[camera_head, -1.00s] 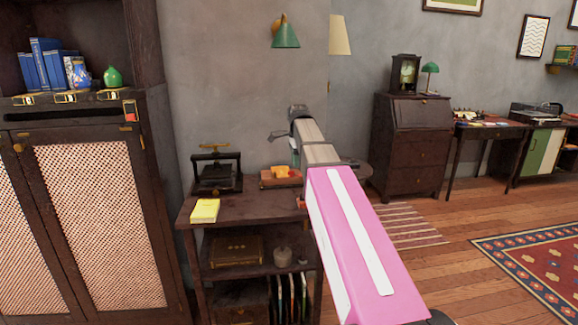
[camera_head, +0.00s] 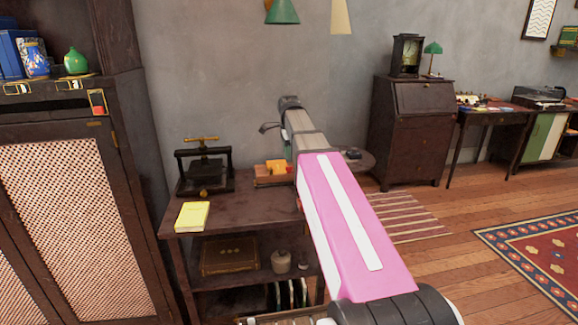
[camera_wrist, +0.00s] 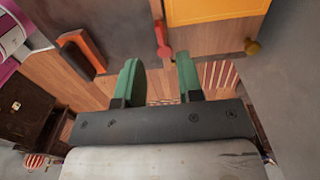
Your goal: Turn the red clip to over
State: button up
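A small red piece with a round end (camera_wrist: 163,42), which looks like the red clip, shows in the wrist view at the left edge of a wooden holder with an orange-yellow face (camera_wrist: 217,10). In the head view, the holder, with orange and yellow parts (camera_head: 277,167), stands on the small table, just below and left of my wrist; the red piece cannot be made out there.
A black press (camera_head: 205,168) and a yellow book (camera_head: 192,216) share the dark table (camera_head: 240,215). A tall cabinet (camera_head: 60,225) with a red tag (camera_head: 97,103) stands at left. A round side table (camera_head: 365,162) is behind my arm.

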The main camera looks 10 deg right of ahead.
jog(key=shift+f, duration=3.15)
grip_shut()
